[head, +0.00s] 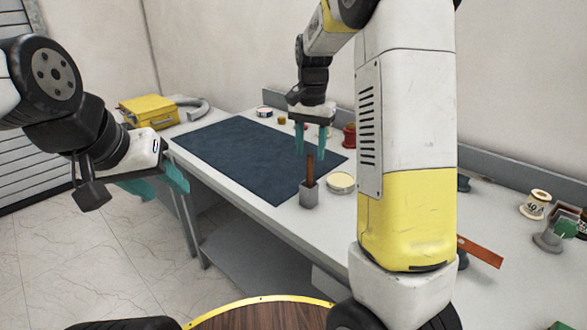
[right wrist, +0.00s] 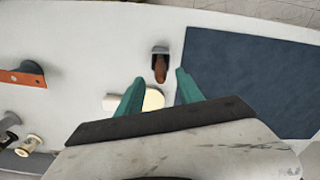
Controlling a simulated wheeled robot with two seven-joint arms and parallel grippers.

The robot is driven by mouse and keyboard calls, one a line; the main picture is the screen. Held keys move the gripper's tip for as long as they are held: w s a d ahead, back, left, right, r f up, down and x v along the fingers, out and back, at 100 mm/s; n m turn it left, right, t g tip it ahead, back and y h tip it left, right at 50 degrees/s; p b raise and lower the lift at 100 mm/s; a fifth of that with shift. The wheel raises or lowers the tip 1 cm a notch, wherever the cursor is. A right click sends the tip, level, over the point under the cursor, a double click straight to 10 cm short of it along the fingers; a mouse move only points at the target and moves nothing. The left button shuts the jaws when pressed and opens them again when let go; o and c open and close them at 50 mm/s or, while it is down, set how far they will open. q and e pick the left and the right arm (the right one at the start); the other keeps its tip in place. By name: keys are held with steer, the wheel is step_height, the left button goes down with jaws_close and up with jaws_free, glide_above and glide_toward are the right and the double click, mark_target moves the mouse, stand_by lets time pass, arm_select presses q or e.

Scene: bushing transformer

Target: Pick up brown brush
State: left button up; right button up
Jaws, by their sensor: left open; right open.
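The brown brush (head: 310,169) stands upright in a small grey holder (head: 309,196) near the front edge of the table, beside the dark mat. My right gripper (head: 311,148) is open and points down at the brush's upper end. In the right wrist view the brush (right wrist: 160,68) appears just beyond the gap between the two teal fingers of this gripper (right wrist: 160,78). I cannot tell whether the fingers touch it; they are not closed on it. My left gripper (head: 170,189) is open and empty, off the table's left side. The brush's lower end is hidden in the holder.
A dark blue mat (head: 235,155) covers the left part of the table. A round tin (head: 341,182) sits close to the right of the holder. A yellow case (head: 148,110) lies at the far left. Spools (head: 535,204) and an orange-handled tool (head: 480,251) lie at right.

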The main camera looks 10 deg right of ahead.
mark_target(310, 169)
step_height(310, 169, down, 7)
steer(key=shift+w+f, duration=0.1)
steer(key=shift+w, duration=0.05)
jaws_close()
